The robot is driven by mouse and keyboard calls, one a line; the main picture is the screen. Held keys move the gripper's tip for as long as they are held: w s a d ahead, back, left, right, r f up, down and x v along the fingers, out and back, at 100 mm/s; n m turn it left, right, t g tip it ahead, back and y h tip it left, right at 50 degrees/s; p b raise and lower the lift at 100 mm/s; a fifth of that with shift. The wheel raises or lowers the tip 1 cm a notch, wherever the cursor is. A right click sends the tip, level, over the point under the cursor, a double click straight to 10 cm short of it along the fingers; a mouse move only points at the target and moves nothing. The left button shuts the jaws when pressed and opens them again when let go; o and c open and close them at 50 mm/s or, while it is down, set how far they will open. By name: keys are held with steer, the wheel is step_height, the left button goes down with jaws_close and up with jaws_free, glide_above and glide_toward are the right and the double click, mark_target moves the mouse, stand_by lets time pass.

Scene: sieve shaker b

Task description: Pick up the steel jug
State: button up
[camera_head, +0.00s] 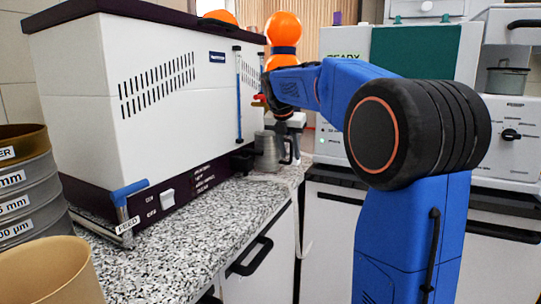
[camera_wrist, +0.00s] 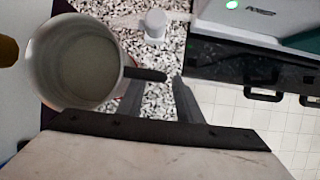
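The steel jug (camera_head: 267,152) stands upright on the speckled worktop, beside the white machine's right end. Its dark handle (camera_head: 289,150) is on its right side. In the wrist view I look down into the open jug (camera_wrist: 84,62), which seems empty, and its black handle (camera_wrist: 147,75) points right. My gripper (camera_wrist: 157,84) is open, its two dark fingers apart near the handle's outer part. I cannot tell whether the handle is between the fingertips or just below them. In the head view the gripper (camera_head: 285,128) is small and partly hidden above the jug.
Stacked sieves (camera_head: 30,190) and a tan vessel (camera_head: 48,272) stand at the left. A white-and-green machine (camera_head: 400,50) is at the back right. A small white object (camera_wrist: 155,24) lies beyond the jug.

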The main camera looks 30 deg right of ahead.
steer(key=shift+w+d+f, duration=0.15)
steer(key=shift+f, duration=0.45)
jaws_close()
steer(key=shift+r, duration=0.1)
stand_by(0.9)
